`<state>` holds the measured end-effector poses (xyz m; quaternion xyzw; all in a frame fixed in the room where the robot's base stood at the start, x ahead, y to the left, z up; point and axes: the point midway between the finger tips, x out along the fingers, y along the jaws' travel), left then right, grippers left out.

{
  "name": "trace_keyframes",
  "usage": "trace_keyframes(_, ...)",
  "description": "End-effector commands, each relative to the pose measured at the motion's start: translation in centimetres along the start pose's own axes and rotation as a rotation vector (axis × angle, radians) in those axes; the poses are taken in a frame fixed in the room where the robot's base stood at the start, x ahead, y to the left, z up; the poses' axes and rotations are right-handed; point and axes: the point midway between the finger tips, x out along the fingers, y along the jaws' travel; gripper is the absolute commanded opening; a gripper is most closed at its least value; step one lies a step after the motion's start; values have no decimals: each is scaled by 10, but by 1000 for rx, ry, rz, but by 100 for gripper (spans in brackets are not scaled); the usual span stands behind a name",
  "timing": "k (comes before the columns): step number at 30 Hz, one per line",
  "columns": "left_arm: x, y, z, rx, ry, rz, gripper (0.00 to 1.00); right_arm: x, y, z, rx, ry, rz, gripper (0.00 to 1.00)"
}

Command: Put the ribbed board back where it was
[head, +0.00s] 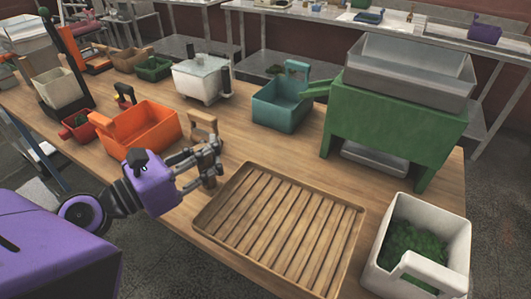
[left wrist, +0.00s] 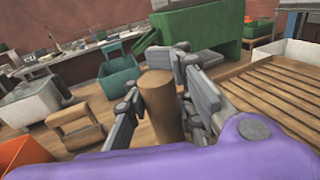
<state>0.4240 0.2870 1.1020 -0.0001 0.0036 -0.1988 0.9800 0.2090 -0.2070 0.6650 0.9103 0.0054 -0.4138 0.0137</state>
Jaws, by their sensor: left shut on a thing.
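The ribbed board (head: 281,229), a wooden tray-like board with slats and a raised rim, lies flat on the table in the head view. It also shows at the right of the left wrist view (left wrist: 285,88). My left gripper (head: 210,160) is just beyond the board's left corner, apart from its slats. Its fingers are shut on a brown wooden cylinder (left wrist: 160,100), which stands roughly upright between them. The cylinder's lower end is partly hidden, so I cannot tell whether it touches the table. My right gripper is not in view.
A white bin with green contents (head: 426,232) stands right of the board. A green stand with a metal hopper (head: 395,125) is behind it. An orange bin (head: 138,130), a teal bin (head: 282,107) and a small wooden carrier (head: 203,122) stand around the gripper. Bare table (head: 262,150) lies behind the board.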

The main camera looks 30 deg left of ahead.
Motion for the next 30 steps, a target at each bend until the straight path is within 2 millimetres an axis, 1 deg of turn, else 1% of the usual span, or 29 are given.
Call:
trace_keyframes(1, 8, 12, -6, -1, -5, 3, 0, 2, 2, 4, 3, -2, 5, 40)
trace_keyframes(5, 26, 39, -20, -3, -6, 2, 0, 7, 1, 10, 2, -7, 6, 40)
trace_keyframes(6, 29, 44, -31, -6, -4, 4, 0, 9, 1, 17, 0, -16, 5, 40)
trace_keyframes(9, 37, 56, -49, -5, -4, 2, 0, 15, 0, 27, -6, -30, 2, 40)
trace_keyframes(12, 43, 64, -59, -4, -6, 0, 0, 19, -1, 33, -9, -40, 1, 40)
trace_keyframes(17, 47, 70, -65, -1, -7, -1, 0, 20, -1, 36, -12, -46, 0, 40)
trace_keyframes(20, 52, 77, -77, -2, -7, -1, 0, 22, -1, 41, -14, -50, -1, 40)
trace_keyframes(21, 51, 76, -85, -4, -6, 1, 0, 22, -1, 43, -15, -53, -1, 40)
trace_keyframes(24, 51, 76, -98, -4, -6, 0, 0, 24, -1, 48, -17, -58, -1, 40)
trace_keyframes(27, 51, 75, -103, -1, -8, -2, 0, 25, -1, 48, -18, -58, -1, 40)
trace_keyframes(30, 51, 75, -102, 1, -8, -3, 0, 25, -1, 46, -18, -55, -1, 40)
